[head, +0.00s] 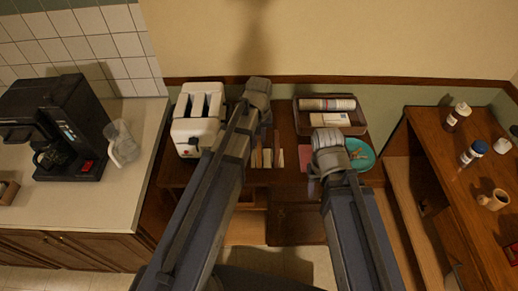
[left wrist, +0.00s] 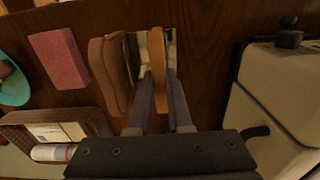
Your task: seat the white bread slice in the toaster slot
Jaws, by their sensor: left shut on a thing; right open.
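In the head view several upright slices (head: 267,158) show beside my left arm, and the left fingertips are hidden. The white toaster (head: 187,134), with long slots on top, stands left of my left gripper. Its side shows in the left wrist view (left wrist: 275,95). My right gripper (head: 328,145) is open, its fingertips hard to see.
A tray (head: 357,128) with packets stands at the back right. A teal plate (head: 366,152) is beside my right gripper. A pink sponge-like block (left wrist: 60,57) lies left of the slices. A coffee maker (head: 60,120) and clear jug (head: 122,142) are on the left counter. Bare wood lies between slices and toaster.

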